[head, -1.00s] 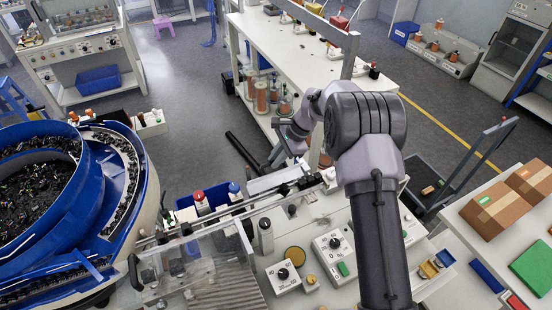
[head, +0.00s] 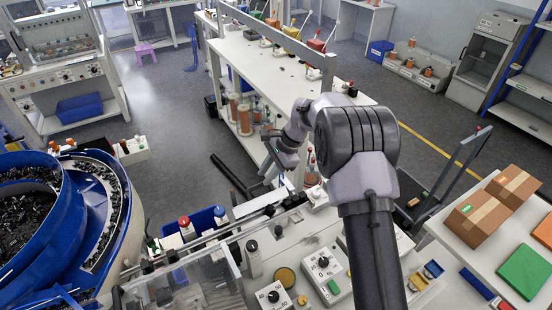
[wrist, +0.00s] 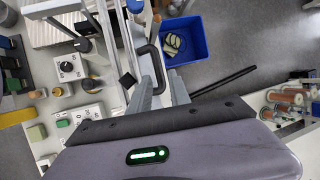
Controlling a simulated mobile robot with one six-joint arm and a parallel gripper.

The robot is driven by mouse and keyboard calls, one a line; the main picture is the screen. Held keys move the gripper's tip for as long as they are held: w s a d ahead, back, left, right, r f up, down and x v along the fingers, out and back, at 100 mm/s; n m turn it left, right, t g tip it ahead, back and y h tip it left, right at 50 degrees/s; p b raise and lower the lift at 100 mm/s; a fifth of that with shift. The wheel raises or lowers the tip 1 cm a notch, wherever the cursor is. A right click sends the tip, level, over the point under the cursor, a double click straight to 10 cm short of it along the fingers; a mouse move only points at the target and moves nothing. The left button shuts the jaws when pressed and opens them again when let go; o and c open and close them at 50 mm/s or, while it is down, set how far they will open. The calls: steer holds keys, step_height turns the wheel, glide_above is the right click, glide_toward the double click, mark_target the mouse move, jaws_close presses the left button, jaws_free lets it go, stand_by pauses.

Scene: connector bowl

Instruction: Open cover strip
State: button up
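A long narrow metal rail (head: 226,229) runs from the bowl feeder across the bench, with a pale strip (head: 262,201) at its far end that may be the cover strip. In the wrist view the rail (wrist: 122,42) passes left of my fingers. A black bent handle (wrist: 153,52) stands beside the rail, and its lower end shows between my fingers. My gripper (wrist: 160,92) is open, its two grey fingers apart. Whether either finger touches the handle cannot be told. In the head view my gripper (head: 272,172) is small and hangs above the rail's far end.
A blue bin (wrist: 182,40) with pale pieces lies right of the handle. A black bar (head: 232,176) reaches out beyond the bench. The blue bowl feeder (head: 60,215) is at left; cartons (head: 480,217) are at right.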

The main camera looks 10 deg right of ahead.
steer(key=p+v, duration=0.1)
steer(key=v, duration=1.2)
steer(key=shift+r, duration=0.2)
steer(key=shift+s+d, duration=0.1)
